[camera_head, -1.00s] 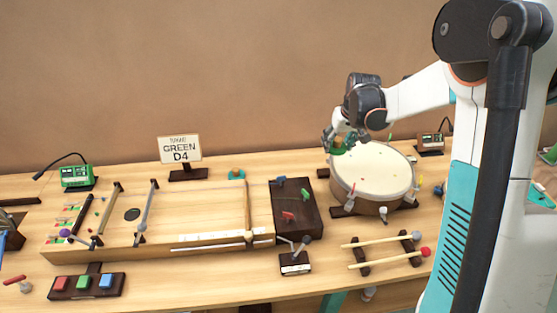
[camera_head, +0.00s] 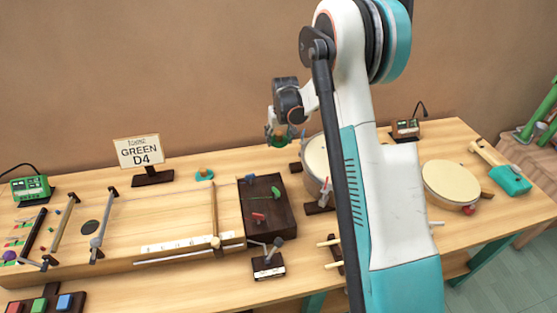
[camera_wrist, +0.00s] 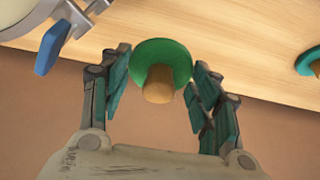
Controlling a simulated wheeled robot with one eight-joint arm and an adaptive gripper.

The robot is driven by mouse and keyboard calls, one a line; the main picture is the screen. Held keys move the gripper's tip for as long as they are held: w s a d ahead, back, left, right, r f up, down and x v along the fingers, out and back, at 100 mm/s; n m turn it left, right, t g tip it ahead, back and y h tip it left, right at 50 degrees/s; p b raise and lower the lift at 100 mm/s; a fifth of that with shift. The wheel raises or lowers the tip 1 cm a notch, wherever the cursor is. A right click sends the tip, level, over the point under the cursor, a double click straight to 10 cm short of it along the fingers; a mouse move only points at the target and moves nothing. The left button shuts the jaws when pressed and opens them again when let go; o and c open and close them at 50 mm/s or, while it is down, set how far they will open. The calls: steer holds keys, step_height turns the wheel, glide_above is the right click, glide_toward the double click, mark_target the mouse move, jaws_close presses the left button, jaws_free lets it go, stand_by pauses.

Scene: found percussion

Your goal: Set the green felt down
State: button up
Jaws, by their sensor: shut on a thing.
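The green felt (camera_wrist: 175,52), a round green pad with a wooden knob, is between the two fingers of my gripper (camera_wrist: 160,88) in the wrist view. My gripper is shut on it by the knob. In the head view the felt (camera_head: 278,140) hangs in the air above the back of the table, left of the large drum. What lies straight under it is hard to tell.
The large drum (camera_head: 316,165) is partly hidden by my arm. A teal pad with a knob (camera_head: 204,174) sits behind the stringed wooden board (camera_head: 165,215). A dark block (camera_head: 268,222) and a "GREEN D4" sign (camera_head: 139,152) stand nearby. Bare table lies between pad and drum.

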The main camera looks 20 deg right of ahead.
mark_target(279, 161)
step_height(279, 161, down, 10)
steer(key=b, duration=0.2)
steer(key=shift+b, duration=0.3)
steer(key=shift+f, duration=0.2)
steer(key=o, duration=1.1)
steer(key=shift+f, duration=0.1)
